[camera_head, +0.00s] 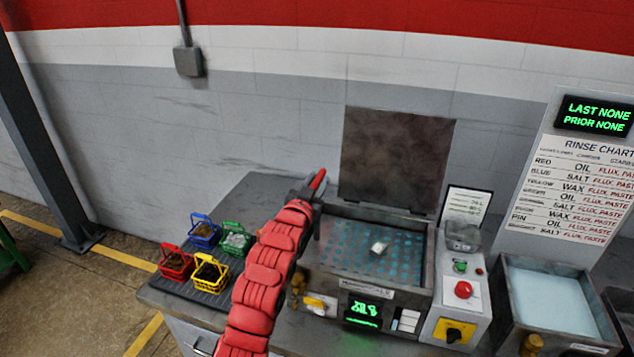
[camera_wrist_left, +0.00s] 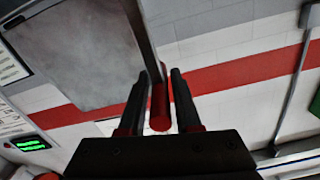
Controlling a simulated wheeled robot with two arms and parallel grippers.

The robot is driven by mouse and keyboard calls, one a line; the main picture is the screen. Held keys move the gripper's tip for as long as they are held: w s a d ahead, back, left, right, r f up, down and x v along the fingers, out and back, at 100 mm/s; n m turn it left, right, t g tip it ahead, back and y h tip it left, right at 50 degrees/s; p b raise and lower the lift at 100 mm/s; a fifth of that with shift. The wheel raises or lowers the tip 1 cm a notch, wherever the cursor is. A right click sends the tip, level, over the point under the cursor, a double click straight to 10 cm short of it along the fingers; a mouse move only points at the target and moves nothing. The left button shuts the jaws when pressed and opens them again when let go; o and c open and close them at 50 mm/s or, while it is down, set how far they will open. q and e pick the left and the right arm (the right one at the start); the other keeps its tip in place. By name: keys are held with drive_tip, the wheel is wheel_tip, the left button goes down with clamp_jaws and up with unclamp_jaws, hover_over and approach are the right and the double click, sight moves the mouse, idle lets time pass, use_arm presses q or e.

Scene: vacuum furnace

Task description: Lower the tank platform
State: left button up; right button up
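A square tank (camera_head: 330,262) stands on the bench with its dark lid (camera_head: 396,160) raised. A red lever handle (camera_head: 318,180) rises at the tank's back left corner. My left gripper (camera_head: 306,192) is at this handle. In the left wrist view the handle (camera_wrist_left: 160,108) lies between the two dark fingers, with narrow gaps seeming to show on both sides. The gripper looks open around it. My right gripper is in no view.
Several coloured baskets, including a red one (camera_head: 175,263), stand on a dark mat left of my arm. A control box (camera_head: 460,300) with a red button and a liquid-filled bath (camera_head: 550,295) stand to the right. A rinse chart (camera_head: 585,175) stands behind.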

use_arm(q)
clamp_jaws()
idle(1.1)
